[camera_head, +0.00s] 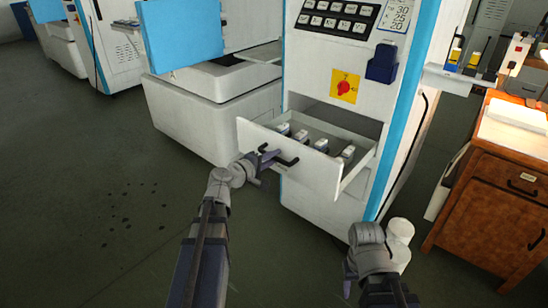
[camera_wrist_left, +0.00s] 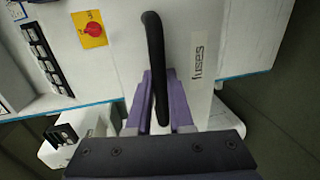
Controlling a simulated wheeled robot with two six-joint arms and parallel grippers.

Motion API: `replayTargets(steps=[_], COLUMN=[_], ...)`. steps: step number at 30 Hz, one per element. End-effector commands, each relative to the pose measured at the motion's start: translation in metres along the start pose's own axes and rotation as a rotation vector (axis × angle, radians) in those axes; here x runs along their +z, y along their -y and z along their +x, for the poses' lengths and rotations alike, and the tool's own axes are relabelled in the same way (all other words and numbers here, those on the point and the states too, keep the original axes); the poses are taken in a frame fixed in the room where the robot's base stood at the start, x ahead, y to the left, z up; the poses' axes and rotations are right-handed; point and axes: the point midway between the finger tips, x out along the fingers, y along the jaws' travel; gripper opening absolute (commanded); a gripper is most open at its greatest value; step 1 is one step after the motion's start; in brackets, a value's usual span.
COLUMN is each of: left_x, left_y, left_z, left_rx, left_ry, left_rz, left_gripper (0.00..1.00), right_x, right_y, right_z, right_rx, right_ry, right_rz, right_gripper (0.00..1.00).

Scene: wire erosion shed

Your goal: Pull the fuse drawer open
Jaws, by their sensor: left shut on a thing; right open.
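The white fuse drawer (camera_head: 290,152) stands pulled out from the front of the white and blue machine, with several fuses (camera_head: 319,145) showing inside. Its black bar handle (camera_head: 285,160) is on the front panel. My left gripper (camera_head: 264,160) is at the handle and shut on it. In the left wrist view the black handle (camera_wrist_left: 155,50) runs down between the two purple fingers of my left gripper (camera_wrist_left: 160,95), and the drawer front (camera_wrist_left: 185,35) carries a "fuses" label. My right gripper (camera_head: 358,262) is low at the right, empty, away from the drawer; its fingers are hard to make out.
The machine (camera_head: 325,195) has a red knob on a yellow plate (camera_head: 345,87) above the drawer. A wooden cabinet (camera_head: 490,200) stands at the right. The floor at the left is clear.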

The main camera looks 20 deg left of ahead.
Motion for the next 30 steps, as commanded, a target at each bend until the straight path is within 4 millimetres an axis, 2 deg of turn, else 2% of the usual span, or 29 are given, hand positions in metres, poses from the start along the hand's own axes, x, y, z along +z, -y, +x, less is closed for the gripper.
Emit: replayTargets(steps=[1,8,17,30], left_x=[0.000,0.000,0.000,0.001], left_y=[0.000,0.000,0.000,-0.001], left_z=[0.000,0.000,-0.004,-0.068], left_rx=[-0.001,0.000,0.000,0.000], left_ry=[0.000,0.000,-0.001,-0.003], left_rz=[0.001,0.000,0.000,0.000], left_gripper=[0.23,0.49,0.50,0.50], right_x=[0.000,0.000,0.000,0.001], right_y=[0.000,0.000,0.000,-0.001], right_z=[0.000,0.000,-0.001,-0.015], right_rx=[0.000,0.000,0.000,-0.003], right_ry=[0.000,0.000,0.000,0.000], right_rz=[0.000,0.000,0.000,0.001], right_gripper=[0.50,0.50,0.50,0.50])
